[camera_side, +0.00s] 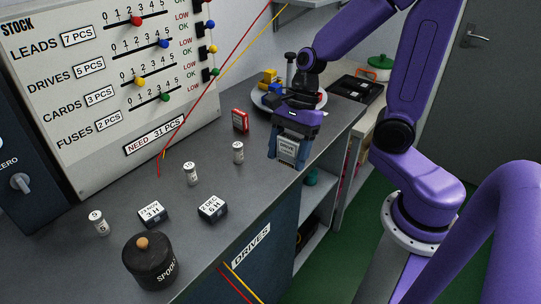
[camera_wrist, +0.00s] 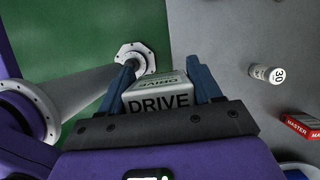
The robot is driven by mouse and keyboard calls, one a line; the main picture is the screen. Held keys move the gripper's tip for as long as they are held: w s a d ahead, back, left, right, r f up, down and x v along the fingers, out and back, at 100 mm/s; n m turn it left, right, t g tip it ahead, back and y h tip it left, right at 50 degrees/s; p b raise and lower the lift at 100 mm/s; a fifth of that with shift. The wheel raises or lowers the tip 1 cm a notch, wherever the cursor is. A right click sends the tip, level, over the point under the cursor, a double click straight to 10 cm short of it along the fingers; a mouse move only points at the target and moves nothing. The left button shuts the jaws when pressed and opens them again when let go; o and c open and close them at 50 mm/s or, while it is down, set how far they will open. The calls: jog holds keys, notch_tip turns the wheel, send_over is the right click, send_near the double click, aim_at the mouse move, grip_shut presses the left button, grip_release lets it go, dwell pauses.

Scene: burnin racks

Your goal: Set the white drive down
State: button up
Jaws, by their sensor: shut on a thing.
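The white drive (camera_side: 287,149) is a pale box with a dark DRIVE label, and it is held upright between the blue fingers of my gripper (camera_side: 289,140). In the side view it hangs near the right edge of the grey bench (camera_side: 225,180); I cannot tell whether its bottom touches the bench. In the wrist view the drive (camera_wrist: 158,97) sits between both fingers, with green floor behind it and the bench to the right. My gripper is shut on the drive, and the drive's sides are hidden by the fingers.
A red box (camera_side: 240,121) and a white cylinder (camera_side: 238,152) stand left of my gripper. A plate (camera_side: 262,98) with coloured blocks lies behind it. Two dark labelled blocks (camera_side: 212,208) and a black SPOOL pot (camera_side: 149,262) are at the front. Bare bench lies between.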

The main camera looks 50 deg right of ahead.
jog(key=shift+s+d+r, duration=0.5)
jog(key=shift+s+r, duration=0.65)
jog(key=shift+s, duration=1.45)
jog(key=m+t, duration=0.2)
jog(key=m, duration=0.3)
send_over(214, 147)
jog(key=s+d, duration=0.1)
jog(key=d, duration=0.1)
jog(key=f, duration=0.8)
jog(key=shift+s+a+f, duration=0.2)
jog(key=shift+a+f, duration=0.05)
jog(key=shift+f, duration=0.05)
jog(key=shift+w+f, duration=0.5)
jog(key=shift+f, duration=1.55)
jog(key=shift+f, duration=0.2)
